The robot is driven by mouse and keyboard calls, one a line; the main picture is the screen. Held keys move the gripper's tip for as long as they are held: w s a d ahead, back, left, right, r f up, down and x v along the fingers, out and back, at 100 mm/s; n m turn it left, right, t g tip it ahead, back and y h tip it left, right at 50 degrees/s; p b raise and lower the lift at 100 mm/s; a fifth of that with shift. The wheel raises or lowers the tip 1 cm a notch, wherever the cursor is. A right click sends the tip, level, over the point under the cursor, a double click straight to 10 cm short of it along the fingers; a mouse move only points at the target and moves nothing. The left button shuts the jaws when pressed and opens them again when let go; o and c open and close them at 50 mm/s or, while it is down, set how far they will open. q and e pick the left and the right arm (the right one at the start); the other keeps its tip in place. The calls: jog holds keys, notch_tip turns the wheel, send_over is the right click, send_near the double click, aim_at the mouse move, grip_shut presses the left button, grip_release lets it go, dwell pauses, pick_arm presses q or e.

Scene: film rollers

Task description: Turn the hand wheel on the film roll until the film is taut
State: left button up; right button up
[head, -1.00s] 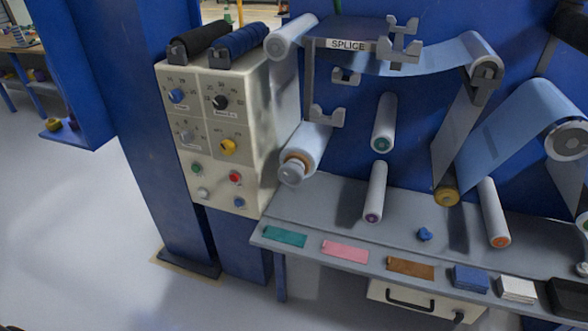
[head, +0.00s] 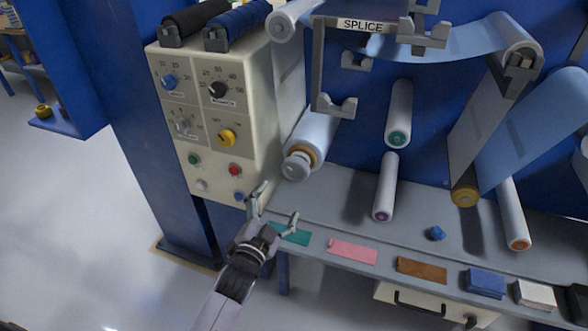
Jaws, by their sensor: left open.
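The film roll (head: 318,130) is a pale blue roll on the machine, just right of the control box. Its grey hand wheel (head: 296,166) sits on the near end, beside a tan core ring. The pale blue film (head: 460,38) runs across the top past the SPLICE bar and over rollers at the right. My left gripper (head: 274,212) is open and empty, in front of the table edge, below and a little left of the hand wheel and apart from it. Its fingers partly cover the teal strip. My right gripper is not in view.
The cream control box (head: 255,130) with knobs and buttons stands close left of the roll. Grey brackets (head: 336,104) hang above the roll.

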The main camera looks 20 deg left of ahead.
aim_at(293, 173)
pick_arm(q)
jog(key=w, duration=1.3)
jog(key=shift+w+d, duration=0.2)
jog(key=shift+d, duration=0.05)
jog(key=shift+c, duration=0.2)
jog(key=shift+f, duration=0.1)
jog(key=c, duration=1.1)
